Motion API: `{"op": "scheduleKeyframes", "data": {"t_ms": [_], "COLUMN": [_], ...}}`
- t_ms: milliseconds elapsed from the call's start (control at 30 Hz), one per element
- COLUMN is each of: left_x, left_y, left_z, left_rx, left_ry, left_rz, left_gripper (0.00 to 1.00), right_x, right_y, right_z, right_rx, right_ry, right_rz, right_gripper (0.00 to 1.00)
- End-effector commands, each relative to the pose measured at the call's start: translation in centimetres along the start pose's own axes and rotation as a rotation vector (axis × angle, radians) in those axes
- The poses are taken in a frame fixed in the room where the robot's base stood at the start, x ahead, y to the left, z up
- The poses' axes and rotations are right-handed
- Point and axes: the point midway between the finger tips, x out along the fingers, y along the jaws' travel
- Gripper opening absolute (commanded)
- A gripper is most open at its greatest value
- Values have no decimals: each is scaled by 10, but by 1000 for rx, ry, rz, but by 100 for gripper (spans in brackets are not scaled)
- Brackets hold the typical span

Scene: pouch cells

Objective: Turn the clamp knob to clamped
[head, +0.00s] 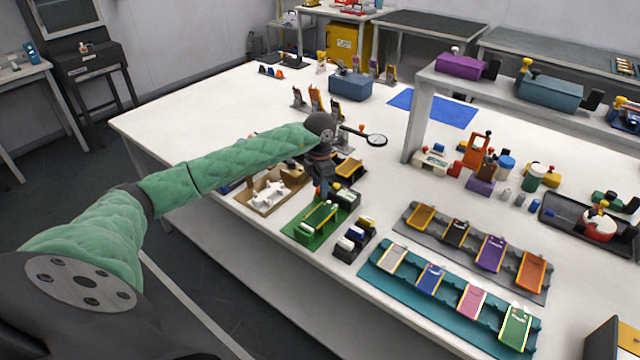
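My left arm, in a green quilted sleeve, reaches in from the left over the white table. Its dark gripper (322,178) points down just behind the green fixture (301,233), near the table's front edge. A flat green-and-yellow piece (319,217) lies on this fixture. The clamp knob is not clearly visible and may be hidden by the gripper. Whether the fingers are open or shut is too small to tell. My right gripper is not in view.
A cardboard tray (262,207) with white parts lies left of the fixture. A dark holder (345,254) with small rolls is at its right. A teal rack (383,269) and a grey rack (409,231) hold coloured pouches. A magnifier (376,140) is behind the gripper. The table's left part is clear.

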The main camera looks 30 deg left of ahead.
Motion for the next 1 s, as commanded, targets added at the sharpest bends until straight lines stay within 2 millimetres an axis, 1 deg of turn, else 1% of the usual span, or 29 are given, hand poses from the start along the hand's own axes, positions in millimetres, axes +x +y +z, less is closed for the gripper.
{"op": "scheduleKeyframes", "data": {"t_ms": [200,433,600,867,933,1000], "left_x": [8,8,8,9,10,10], "left_y": [0,0,0,0,0,0], "left_z": [0,0,0,0,0,0], "left_rx": [0,0,0,11,24,41], "left_ry": [0,0,0,0,0,0], "left_rz": [0,0,0,1,1,1], "left_gripper": [36,36,4,4,4,4], "right_x": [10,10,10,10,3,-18], "right_y": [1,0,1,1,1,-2], "right_z": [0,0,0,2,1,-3], "right_rx": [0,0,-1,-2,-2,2], "right_ry": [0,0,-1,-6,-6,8], "right_rz": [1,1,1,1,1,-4], "right_gripper": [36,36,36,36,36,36]}}
